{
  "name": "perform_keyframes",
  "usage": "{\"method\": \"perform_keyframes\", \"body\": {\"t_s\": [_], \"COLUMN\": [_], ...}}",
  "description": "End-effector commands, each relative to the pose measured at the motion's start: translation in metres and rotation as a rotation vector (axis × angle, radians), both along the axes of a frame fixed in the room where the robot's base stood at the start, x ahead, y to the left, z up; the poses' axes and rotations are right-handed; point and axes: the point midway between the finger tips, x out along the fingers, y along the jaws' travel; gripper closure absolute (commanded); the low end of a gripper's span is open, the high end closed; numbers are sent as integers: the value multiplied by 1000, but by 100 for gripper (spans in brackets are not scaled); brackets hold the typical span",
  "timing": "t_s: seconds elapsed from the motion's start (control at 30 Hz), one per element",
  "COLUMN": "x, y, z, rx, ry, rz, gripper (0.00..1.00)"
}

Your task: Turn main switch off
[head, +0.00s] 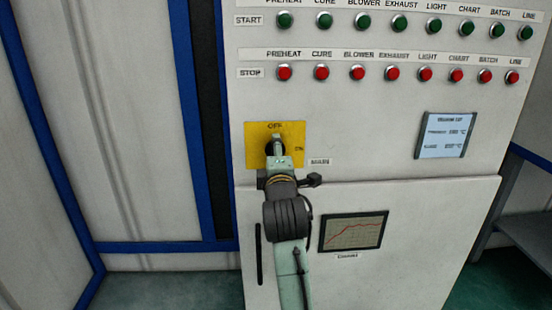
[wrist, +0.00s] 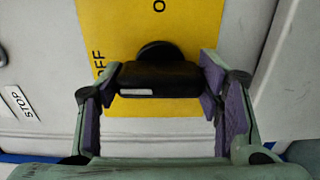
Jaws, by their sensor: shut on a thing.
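The main switch has a yellow plate (head: 292,132) marked OFF at the top and ON at the right, with a MAIN label beside it. My gripper (head: 277,148) is in front of the plate and hides most of the switch. In the wrist view, the black switch handle (wrist: 165,76) lies between the two finger pads of my gripper (wrist: 160,84), shut on it. The handle lies crosswise there, and the white mark on its left end is toward the OFF word on the yellow plate (wrist: 185,25).
Rows of green START buttons (head: 363,21) and red STOP buttons (head: 357,72) are above the switch. A small display (head: 445,135) is to the right. A chart screen (head: 353,232) is below, close to my arm. Blue-framed wall panels stand at left.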

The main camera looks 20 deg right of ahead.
Motion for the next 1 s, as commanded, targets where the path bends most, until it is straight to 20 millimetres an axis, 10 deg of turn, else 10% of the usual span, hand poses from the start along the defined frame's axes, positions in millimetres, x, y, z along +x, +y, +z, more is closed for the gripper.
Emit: {"method": "perform_keyframes", "body": {"t_s": [0.57, 0.6, 1.0], "x": [0, 0, 0], "y": [0, 0, 0], "z": [0, 0, 0], "rx": [-30, -29, -27], "ry": [9, 8, 8], "rz": [1, 0, 0], "gripper": [68, 38, 20]}}
